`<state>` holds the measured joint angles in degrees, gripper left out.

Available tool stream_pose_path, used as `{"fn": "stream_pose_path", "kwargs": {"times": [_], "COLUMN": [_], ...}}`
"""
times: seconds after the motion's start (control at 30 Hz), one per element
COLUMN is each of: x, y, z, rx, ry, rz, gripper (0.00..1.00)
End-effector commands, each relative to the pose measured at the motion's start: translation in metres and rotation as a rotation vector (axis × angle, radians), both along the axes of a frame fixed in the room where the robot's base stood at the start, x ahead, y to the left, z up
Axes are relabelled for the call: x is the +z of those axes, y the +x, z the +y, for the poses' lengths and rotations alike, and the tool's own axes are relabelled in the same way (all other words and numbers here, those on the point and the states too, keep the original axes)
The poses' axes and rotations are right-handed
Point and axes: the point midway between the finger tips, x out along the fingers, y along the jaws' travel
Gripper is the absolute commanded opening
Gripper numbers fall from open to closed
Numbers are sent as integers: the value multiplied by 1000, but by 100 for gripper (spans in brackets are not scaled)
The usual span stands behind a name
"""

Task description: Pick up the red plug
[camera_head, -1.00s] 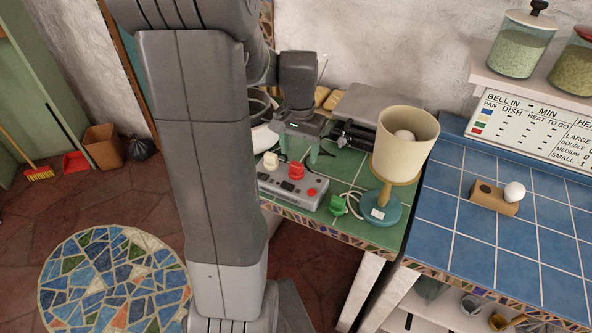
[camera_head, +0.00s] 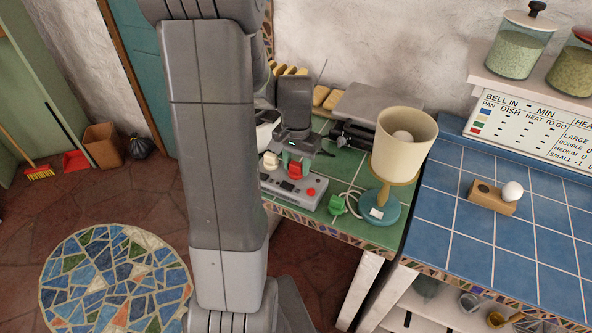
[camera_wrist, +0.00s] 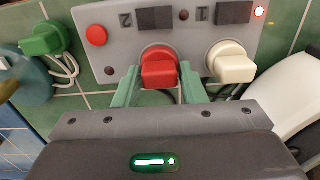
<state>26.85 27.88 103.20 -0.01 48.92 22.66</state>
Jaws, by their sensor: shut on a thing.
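The red plug (camera_head: 295,170) is at the grey socket box (camera_head: 284,190) on the green-tiled counter. In the wrist view the red plug (camera_wrist: 159,70) sits between the two green fingers of my gripper (camera_wrist: 160,80), which is shut on it. My gripper (camera_head: 295,161) also shows in the head view, pointing down over the box. I cannot tell whether the plug is still seated in the box. A cream plug (camera_wrist: 231,62) is in the box beside it, and a green plug (camera_wrist: 44,40) lies off the box on the counter.
A lamp (camera_head: 403,143) with a cream shade and teal base stands near the green plug. A white rounded object (camera_wrist: 288,92) is close to the cream plug's side. A blue-tiled counter (camera_head: 440,200) is at the right, holding a wooden block (camera_head: 488,198) with an egg.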

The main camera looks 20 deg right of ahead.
Motion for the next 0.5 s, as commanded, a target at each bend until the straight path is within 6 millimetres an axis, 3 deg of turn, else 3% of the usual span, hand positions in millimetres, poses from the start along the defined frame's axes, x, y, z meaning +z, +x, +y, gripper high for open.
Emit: {"fn": "stream_pose_path", "kwargs": {"times": [0.27,0.5], "x": [9,52], "y": [1,1], "z": [-1,-1], "rx": [0,0], "ry": [-2,-3], "rz": [-3,-7], "gripper": [14,14]}}
